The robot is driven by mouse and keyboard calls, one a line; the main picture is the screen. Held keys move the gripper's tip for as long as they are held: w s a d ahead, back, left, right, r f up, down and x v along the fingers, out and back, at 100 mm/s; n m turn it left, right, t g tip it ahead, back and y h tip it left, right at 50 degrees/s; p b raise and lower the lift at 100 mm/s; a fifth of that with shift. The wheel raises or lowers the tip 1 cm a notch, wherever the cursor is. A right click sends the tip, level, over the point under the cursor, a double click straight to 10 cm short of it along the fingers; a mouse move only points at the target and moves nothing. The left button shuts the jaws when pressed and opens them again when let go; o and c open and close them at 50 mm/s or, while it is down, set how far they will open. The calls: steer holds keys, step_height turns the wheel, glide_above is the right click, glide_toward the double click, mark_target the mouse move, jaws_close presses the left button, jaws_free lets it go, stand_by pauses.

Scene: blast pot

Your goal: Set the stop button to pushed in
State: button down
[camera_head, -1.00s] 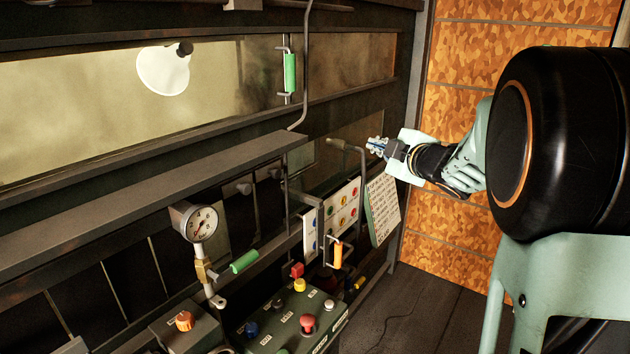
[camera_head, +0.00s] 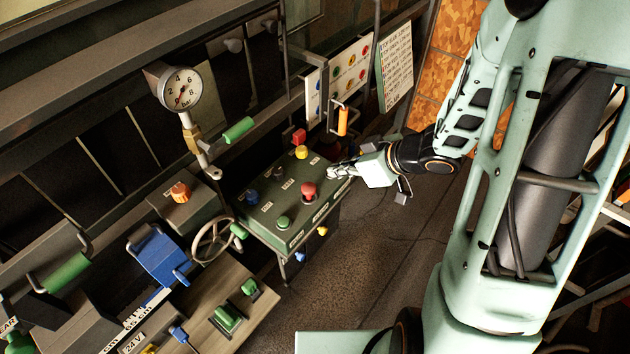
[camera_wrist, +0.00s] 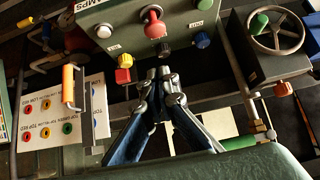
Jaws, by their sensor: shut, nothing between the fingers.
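The likely stop button is a red mushroom button (camera_head: 308,190) on the right part of a green control box (camera_head: 262,215). Its label is too small to read. It stands proud of the box top; I cannot tell whether it is pushed in. My gripper (camera_head: 332,172) is shut and empty, just right of and beyond the button near the box's edge, apart from it as far as I can see. In the wrist view the closed fingertips (camera_wrist: 158,74) lie below the red button (camera_wrist: 155,28) in the picture.
A yellow knob (camera_head: 301,152), a red square knob (camera_head: 299,136), a green button (camera_head: 283,222) and a blue knob (camera_head: 251,196) are near it. An orange-handled lever (camera_head: 343,121) stands behind. A handwheel (camera_head: 213,240) is to the left. The floor (camera_head: 360,270) in front is clear.

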steer(key=b, duration=0.2)
glide_above(307, 185)
steer(key=s+d, duration=0.2)
step_height(307, 185, down, 7)
steer(key=shift+d, duration=0.15)
step_height(307, 185, down, 2)
steer(key=shift+w+f+b, duration=0.1)
steer(key=shift+f+b, duration=0.15)
steer(key=shift+b, duration=0.15)
steer(key=shift+f, duration=0.8)
steer(key=shift+f, duration=0.1)
